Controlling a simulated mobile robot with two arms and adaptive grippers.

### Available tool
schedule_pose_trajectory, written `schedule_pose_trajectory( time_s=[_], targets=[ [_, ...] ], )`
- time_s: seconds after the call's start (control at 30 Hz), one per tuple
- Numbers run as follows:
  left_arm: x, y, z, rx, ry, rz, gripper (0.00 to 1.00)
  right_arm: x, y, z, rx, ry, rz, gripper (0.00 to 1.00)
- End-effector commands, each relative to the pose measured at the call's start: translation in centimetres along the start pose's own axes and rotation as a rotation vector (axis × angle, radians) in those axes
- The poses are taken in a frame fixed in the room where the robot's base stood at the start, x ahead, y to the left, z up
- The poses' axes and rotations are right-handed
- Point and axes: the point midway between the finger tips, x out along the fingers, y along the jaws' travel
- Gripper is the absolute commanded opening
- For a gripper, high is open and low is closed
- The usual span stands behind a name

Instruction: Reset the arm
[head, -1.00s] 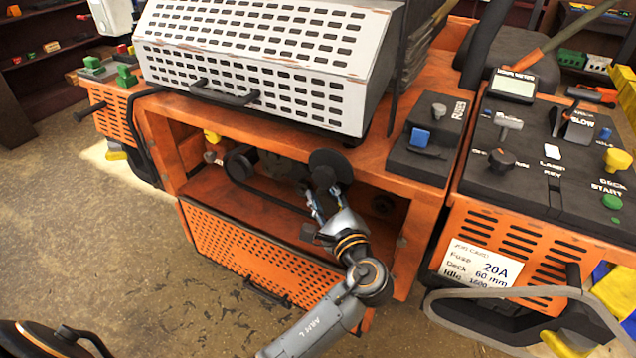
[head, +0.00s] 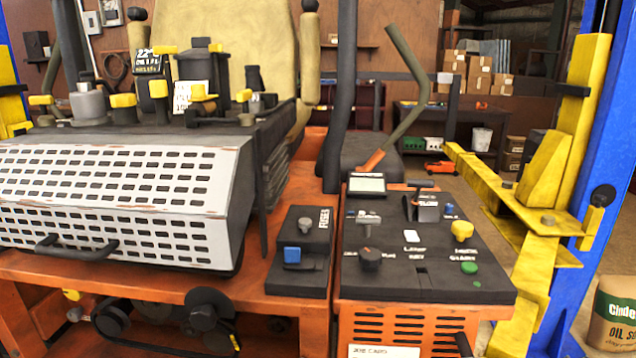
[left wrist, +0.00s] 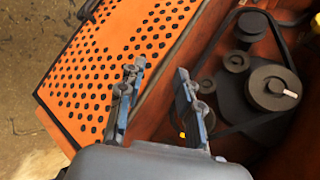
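My left gripper (left wrist: 158,88) shows only in the left wrist view. Its two fingers are apart with nothing between them. Past the fingers lie an orange perforated panel (left wrist: 105,60) on the left and black pulleys (left wrist: 272,88) with a belt on the right. A small yellow mark shows beside the right finger. I cannot tell whether the finger touches a pulley behind it. My left arm is outside the head view. My right gripper is in neither current view.
The orange mower fills the head view's front, with a white slotted cover (head: 120,205), a fuse box (head: 300,250) and a control panel (head: 420,245). A pulley (head: 208,310) shows below the cover. A blue lift post (head: 590,150) with yellow arms stands at right.

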Motion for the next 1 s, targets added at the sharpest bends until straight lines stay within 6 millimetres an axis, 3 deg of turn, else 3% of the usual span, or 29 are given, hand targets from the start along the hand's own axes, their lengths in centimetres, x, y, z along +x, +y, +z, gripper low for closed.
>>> schedule_pose_trajectory(
  time_s=[0.03,0.1,0.2,0.4,0.67,1.0],
  targets=[
    [-0.5,2.7,1.4,-0.114,0.024,0.098,0.35,0.0,0.0,0.0,0.0,0.0,0.0,0.36],
    [-1.5,5.4,2.6,-0.261,0.045,0.216,0.35,0.0,0.0,0.0,0.0,0.0,0.0,0.36],
    [-3.0,8.3,3.9,-0.423,0.057,0.35,0.35,0.0,-0.1,0.0,0.0,0.0,-0.001,0.36],
    [-6.2,11.9,5.6,-0.654,0.046,0.554,0.35,0.0,-0.1,0.0,0.0,0.0,-0.001,0.36],
    [-10.8,14.8,7.2,-0.878,0.003,0.771,0.35,0.0,-0.1,0.0,0.0,0.0,-0.001,0.36],
    [-5.3,20.0,5.1,-0.856,-0.02,0.782,0.35,-0.1,-0.1,0.0,0.0,0.0,-0.001,0.36]
  ],
)
